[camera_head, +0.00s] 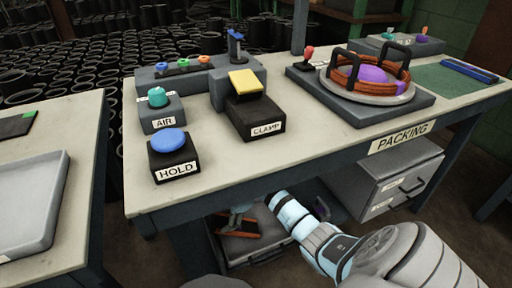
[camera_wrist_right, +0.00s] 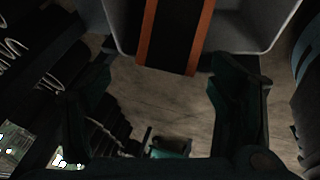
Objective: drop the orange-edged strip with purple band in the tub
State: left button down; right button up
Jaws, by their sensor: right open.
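A black strip with orange edges (camera_wrist_right: 175,35) shows at the top of the wrist view. Its near end reaches over the rim of a pale grey tub (camera_wrist_right: 258,48); I cannot tell whether it rests in the tub or hangs above it. No purple band shows on this part. My right gripper (camera_wrist_right: 165,95) is open and empty, just short of the strip's end. My left gripper is out of view.
The packing table (camera_head: 325,160) stands over my right forearm, its front edge close. It carries the HOLD button (camera_head: 169,141), the CLAMP block (camera_head: 257,115) and a round orange-and-purple coil (camera_head: 372,73). A grey drawer unit (camera_head: 392,185) is right; a pale tray (camera_head: 30,205) is left.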

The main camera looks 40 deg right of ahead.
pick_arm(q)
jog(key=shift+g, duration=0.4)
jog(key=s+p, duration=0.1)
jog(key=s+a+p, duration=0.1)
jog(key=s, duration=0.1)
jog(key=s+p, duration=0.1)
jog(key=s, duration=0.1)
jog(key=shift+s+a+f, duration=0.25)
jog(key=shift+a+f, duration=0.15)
pick_arm(e)
jog(key=s+d, duration=0.6)
jog(key=s, duration=0.4)
jog(key=shift+d, duration=0.15)
jog(key=shift+f, duration=0.1)
